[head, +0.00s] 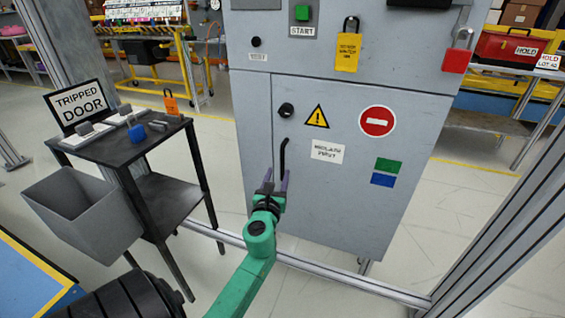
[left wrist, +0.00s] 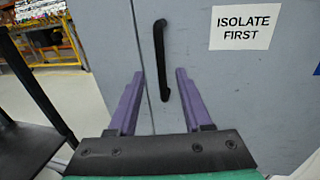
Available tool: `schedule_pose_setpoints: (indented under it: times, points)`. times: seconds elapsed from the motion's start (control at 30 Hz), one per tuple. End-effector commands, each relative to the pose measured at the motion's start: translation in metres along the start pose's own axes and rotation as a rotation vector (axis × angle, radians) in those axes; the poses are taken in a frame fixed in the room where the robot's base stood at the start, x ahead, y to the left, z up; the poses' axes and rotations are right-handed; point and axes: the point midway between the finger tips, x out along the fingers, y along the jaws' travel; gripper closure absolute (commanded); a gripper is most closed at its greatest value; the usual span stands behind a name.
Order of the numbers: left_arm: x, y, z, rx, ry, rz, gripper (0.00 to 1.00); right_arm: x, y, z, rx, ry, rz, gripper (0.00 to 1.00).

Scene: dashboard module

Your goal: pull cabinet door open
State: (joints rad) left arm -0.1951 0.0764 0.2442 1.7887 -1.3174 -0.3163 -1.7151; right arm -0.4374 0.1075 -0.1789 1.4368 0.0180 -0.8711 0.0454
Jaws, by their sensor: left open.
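The grey cabinet door (head: 345,185) is shut in its frame, with a vertical seam on its left side. A black bar handle (head: 283,155) stands upright near that seam; it also shows in the left wrist view (left wrist: 159,55). My left gripper (head: 271,178) is open, just below and in front of the handle. In the left wrist view its purple fingers (left wrist: 160,75) point at the door, with the handle's lower end between their tips in the picture. No contact with the handle can be made out. My right gripper is not in view.
A black stand (head: 125,147) with a "TRIPPED DOOR" sign (head: 80,105) and a grey bin (head: 85,210) are left of the cabinet. A metal rail (head: 330,277) runs along the floor before the cabinet. A metal post (head: 510,220) rises at right. Floor between stand and cabinet is clear.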

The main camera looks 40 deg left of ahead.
Motion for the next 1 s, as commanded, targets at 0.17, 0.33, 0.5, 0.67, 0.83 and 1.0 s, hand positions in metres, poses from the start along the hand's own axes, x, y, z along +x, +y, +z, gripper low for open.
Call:
schedule_pose_setpoints:
  times: [0.17,0.33,0.5,0.67,0.83,1.0]
  points:
    - [0.049,-0.001,-0.001,-0.003,-0.002,0.0,0.5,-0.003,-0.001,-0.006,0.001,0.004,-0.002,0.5]
    - [0.077,-0.001,-0.002,-0.003,0.0,-0.001,0.5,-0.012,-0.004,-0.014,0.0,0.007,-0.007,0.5]
    - [0.085,0.0,-0.001,-0.003,0.002,-0.001,0.5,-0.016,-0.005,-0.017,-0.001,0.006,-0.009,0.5]
    - [0.084,-0.001,-0.001,-0.003,0.002,-0.002,0.54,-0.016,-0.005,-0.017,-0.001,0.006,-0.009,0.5]
    - [0.084,-0.001,-0.002,-0.003,0.002,-0.002,1.0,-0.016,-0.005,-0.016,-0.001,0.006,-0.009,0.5]
    - [0.084,-0.001,-0.002,-0.003,0.002,-0.002,1.0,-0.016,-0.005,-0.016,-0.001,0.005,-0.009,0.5]
